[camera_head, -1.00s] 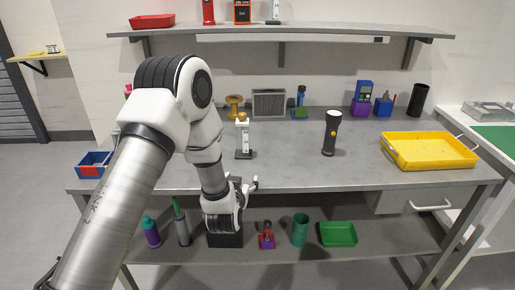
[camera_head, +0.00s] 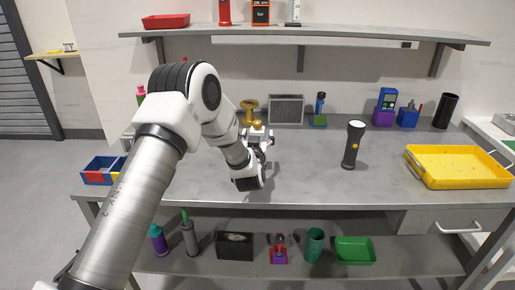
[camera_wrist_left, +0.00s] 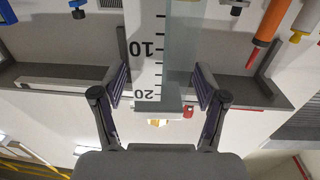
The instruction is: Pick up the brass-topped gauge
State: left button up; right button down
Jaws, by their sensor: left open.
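The brass-topped gauge stands on the grey bench, mostly hidden in the head view behind my left gripper (camera_head: 258,136); only its small brass top (camera_head: 257,124) shows clearly above the fingers. In the left wrist view, which is upside down, the gauge's white scale face (camera_wrist_left: 146,50) with black marks 10 and 20 fills the middle, with a grey cap (camera_wrist_left: 158,103) and the brass top (camera_wrist_left: 157,122) below it. My left gripper (camera_wrist_left: 160,82) is open, one finger on each side of the gauge, with visible gaps. My right gripper is not in view.
A black torch (camera_head: 353,146) stands to the right, and a yellow tray (camera_head: 416,168) lies farther right. A brass spool (camera_head: 249,108) and a grey ribbed box (camera_head: 286,109) stand behind. A blue bin (camera_head: 97,177) is at the left. A shelf (camera_head: 330,33) hangs above the bench.

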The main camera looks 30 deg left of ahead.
pick_arm(q)
jog(key=shift+s+r, duration=0.1)
jog(key=shift+d, duration=0.1)
jog(key=c, duration=0.3)
grip_shut()
